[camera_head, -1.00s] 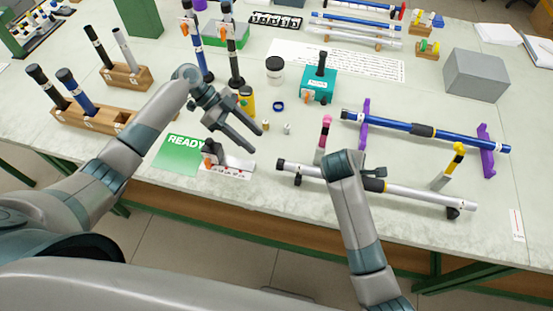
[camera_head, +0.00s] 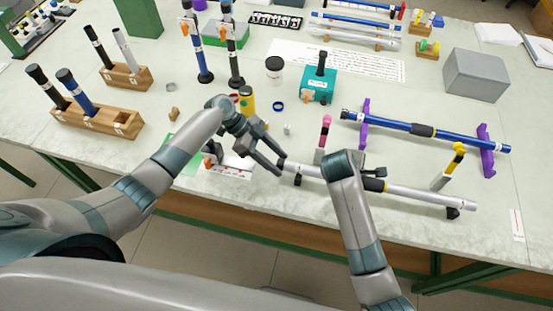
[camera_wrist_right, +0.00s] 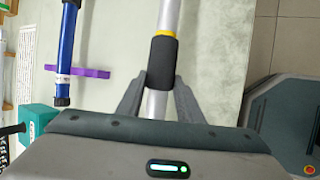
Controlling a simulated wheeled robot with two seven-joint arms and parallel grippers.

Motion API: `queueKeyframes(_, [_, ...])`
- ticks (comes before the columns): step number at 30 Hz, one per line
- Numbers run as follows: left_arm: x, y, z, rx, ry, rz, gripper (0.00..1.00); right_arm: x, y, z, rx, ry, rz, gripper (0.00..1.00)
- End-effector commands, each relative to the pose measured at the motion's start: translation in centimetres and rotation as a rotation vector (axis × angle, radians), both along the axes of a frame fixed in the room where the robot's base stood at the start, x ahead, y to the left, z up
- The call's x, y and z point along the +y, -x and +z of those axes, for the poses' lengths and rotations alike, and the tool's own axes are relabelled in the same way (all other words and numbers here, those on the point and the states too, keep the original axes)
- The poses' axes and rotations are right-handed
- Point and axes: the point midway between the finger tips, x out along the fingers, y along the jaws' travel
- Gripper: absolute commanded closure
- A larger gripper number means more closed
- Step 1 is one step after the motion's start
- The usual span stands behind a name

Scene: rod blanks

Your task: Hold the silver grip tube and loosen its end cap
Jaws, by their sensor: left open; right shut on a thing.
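The silver grip tube (camera_head: 415,194) lies near the front of the table, with a dark grip and a yellow ring near its middle. Its dark end cap (camera_head: 284,164) is at the left end. My left gripper (camera_head: 279,166) is open, its fingertips close to the end cap; I cannot tell whether they touch it. My right gripper (camera_wrist_right: 156,100) is shut on the tube beside the black grip sleeve (camera_wrist_right: 163,62). In the head view my right wrist hides part of the tube and most of that gripper.
A pink-topped post (camera_head: 324,138) and a yellow-topped post (camera_head: 449,166) stand by the tube. A blue tube (camera_head: 460,140) rests on purple stands behind it. A green READY card (camera_head: 172,150) lies partly under my left arm. A teal box (camera_head: 318,88) stands further back.

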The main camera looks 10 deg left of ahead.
Motion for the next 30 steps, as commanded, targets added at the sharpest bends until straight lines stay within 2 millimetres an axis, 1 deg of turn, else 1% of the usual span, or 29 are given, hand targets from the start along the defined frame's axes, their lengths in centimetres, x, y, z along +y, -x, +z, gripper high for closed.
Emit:
queueKeyframes(8, [-0.07,0.02,-0.05,0.0,0.0,0.0,0.52,0.01,-0.02,0.03,-0.001,0.0,0.0,0.91])
queueKeyframes(9, [-0.07,0.02,-0.05,0.0,0.0,0.0,0.61,0.01,-0.02,0.03,-0.001,0.0,0.0,0.91])
queueKeyframes(11, [-0.07,0.02,-0.05,0.0,0.001,0.0,0.76,0.0,-0.01,0.02,0.0,0.0,0.0,0.91])
queueKeyframes(12, [-0.06,0.02,-0.05,0.0,0.001,0.0,0.85,0.0,-0.01,0.02,0.0,0.0,0.0,0.91])
queueKeyframes(13, [-0.07,0.02,-0.04,0.0,0.001,0.0,0.93,0.0,-0.01,0.02,0.0,0.0,0.0,0.91])
queueKeyframes(23, [-0.09,-0.08,-0.03,0.018,0.001,0.001,0.94,0.0,-0.01,0.01,0.0,0.0,0.0,0.91])
queueKeyframes(30, [-0.13,-0.32,-0.07,0.1,0.002,0.002,0.94,0.02,0.0,0.02,0.0,0.0,0.0,0.91])
